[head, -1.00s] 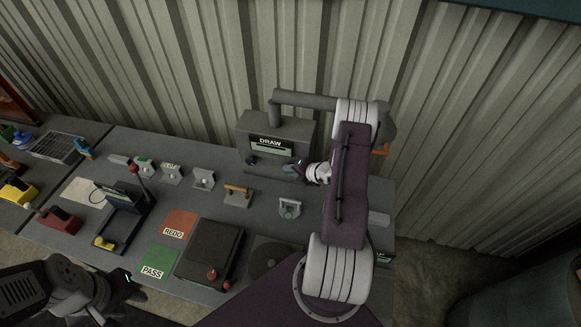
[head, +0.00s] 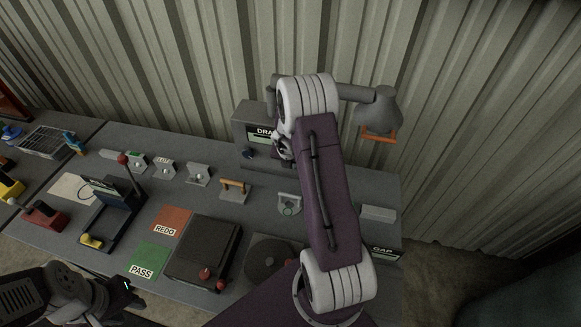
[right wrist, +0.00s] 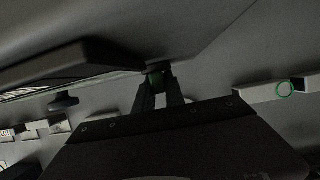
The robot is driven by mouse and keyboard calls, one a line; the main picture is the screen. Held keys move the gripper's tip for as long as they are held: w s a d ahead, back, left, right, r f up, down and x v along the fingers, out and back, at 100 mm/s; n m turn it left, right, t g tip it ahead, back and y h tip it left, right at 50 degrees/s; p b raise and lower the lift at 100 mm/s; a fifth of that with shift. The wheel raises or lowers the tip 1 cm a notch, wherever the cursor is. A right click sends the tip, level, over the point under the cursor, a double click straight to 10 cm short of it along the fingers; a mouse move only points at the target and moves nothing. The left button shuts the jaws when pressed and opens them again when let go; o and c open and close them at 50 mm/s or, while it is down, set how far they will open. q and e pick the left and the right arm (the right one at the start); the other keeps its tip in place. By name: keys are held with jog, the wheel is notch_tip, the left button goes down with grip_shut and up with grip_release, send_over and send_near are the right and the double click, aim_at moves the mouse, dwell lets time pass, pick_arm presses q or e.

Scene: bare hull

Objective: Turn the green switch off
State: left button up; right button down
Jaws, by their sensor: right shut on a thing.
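In the right wrist view, my right gripper (right wrist: 158,84) reaches up under a grey overhang. In the head view my right arm hides that spot, at the right side of the grey DRAW box (head: 256,118). My left gripper (head: 126,287) is low at the left, apart from the table things; its jaws are too dark to read.
The grey table (head: 330,195) carries a row of small brackets (head: 198,174), an orange handle (head: 234,184), a red REDO pad (head: 169,221), a green PASS pad (head: 150,257) and a dark box (head: 203,250). A grey lamp (head: 379,108) overhangs at right. A corrugated wall stands behind.

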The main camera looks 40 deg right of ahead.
jog(key=shift+w+d+r+g, duration=0.15)
jog(key=shift+w+r+g, duration=0.05)
jog(key=shift+r+g, duration=0.1)
dwell(0.4)
jog(key=c, duration=1.4)
grip_release()
jog(key=shift+f, duration=0.1)
jog(key=shift+f, duration=0.1)
jog(key=p+v, duration=0.1)
jog(key=v, duration=0.8)
jog(key=shift+p, duration=0.35)
